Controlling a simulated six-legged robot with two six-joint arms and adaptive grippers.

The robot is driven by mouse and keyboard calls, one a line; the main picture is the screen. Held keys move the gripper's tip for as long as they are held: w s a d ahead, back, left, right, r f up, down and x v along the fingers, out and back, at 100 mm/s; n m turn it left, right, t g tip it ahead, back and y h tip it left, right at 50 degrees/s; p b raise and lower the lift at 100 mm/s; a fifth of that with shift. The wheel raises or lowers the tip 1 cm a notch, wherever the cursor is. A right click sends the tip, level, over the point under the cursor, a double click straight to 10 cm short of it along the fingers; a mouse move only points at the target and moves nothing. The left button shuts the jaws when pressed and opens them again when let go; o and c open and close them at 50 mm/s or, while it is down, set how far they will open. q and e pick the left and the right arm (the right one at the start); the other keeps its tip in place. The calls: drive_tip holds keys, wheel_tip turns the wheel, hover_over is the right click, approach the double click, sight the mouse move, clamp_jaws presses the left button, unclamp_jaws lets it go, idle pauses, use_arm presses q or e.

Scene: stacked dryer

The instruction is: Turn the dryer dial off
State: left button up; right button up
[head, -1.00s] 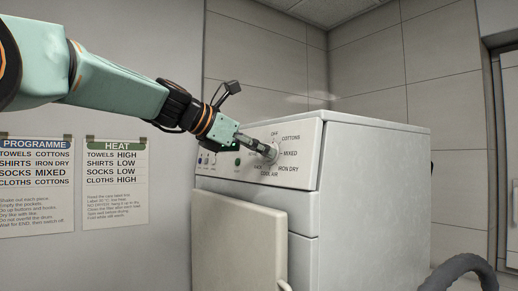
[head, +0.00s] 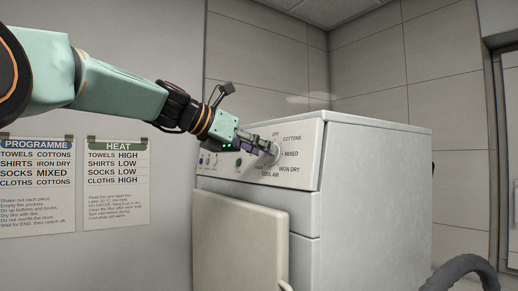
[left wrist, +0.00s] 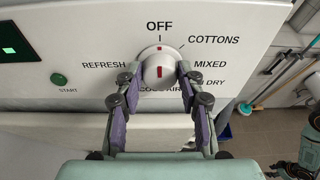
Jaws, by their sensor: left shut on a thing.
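The dryer dial (left wrist: 160,68) is a round pale knob on the dryer's (head: 375,185) front panel. In the left wrist view its red mark lines up with the tick under OFF at the top. The dial (head: 273,153) is partly covered by my fingers in the head view. My left gripper (head: 269,146) reaches it from the left. In the left wrist view my left gripper (left wrist: 159,76) has one finger on each side of the dial, shut on it. My right gripper cannot be made out.
A green start button (left wrist: 57,79) and a lit green display (left wrist: 12,40) are left of the dial. The dryer door (head: 238,240) stands open below the panel. Programme (head: 36,185) and heat (head: 115,180) posters hang on the left wall. A grey hose (head: 465,270) is at lower right.

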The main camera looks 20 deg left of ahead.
use_arm(q)
drive_tip(key=o, duration=1.2)
drive_tip(key=shift+s, duration=0.1)
drive_tip(key=v, duration=0.7)
drive_tip(key=shift+a, duration=0.15)
drive_tip(key=shift+s+a+r, duration=0.1)
drive_tip(key=shift+s, duration=0.05)
